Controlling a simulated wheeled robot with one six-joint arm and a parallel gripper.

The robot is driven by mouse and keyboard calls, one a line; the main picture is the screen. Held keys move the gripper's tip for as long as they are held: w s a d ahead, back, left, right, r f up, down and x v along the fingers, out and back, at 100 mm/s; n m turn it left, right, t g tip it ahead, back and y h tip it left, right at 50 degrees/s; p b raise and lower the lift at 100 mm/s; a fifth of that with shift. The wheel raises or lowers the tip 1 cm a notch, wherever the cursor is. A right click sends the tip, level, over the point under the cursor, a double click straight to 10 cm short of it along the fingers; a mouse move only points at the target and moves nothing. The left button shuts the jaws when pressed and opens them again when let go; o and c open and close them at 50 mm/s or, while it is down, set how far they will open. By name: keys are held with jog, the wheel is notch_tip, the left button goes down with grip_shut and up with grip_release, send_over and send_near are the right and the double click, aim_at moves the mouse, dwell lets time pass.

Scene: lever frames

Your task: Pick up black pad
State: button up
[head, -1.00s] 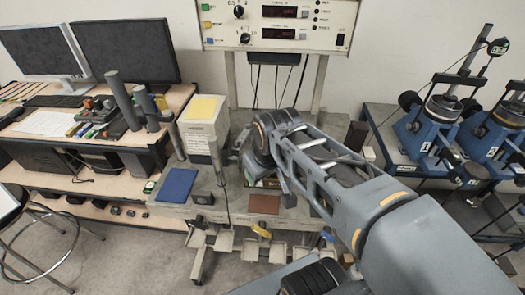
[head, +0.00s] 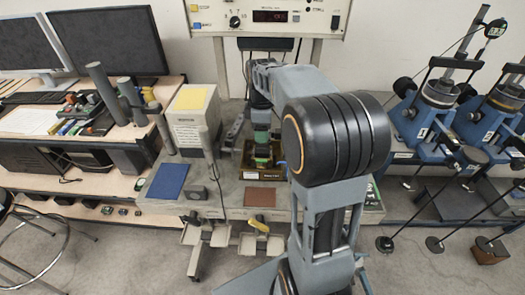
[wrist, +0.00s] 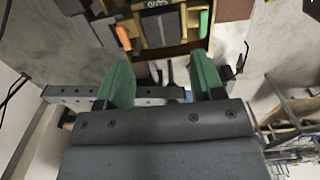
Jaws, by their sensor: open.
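My gripper (head: 262,148) hangs over the grey bench, above a tan-edged tray (head: 262,174). Its two green fingers are apart and empty in the wrist view (wrist: 162,82). The tray also shows ahead of the fingers in the wrist view (wrist: 178,52). In it lies a dark, flat-topped piece (wrist: 160,28), between an orange piece (wrist: 123,37) and a green piece (wrist: 203,23). This dark piece may be the black pad; I cannot tell for sure. The fingers appear clear of it. In the head view the gripper and arm hide part of the tray.
A blue pad (head: 167,181), a small dark block (head: 195,192) and a brown pad (head: 260,197) lie along the bench front. Blue machines (head: 425,120) stand right.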

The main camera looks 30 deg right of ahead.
aim_at(261, 148)
jog(key=shift+a+f+p, duration=0.2)
jog(key=shift+f+p, duration=0.4)
jog(key=shift+f, duration=3)
jog(key=c, duration=0.9)
jog(key=shift+c, duration=0.2)
jog(key=shift+r, duration=0.15)
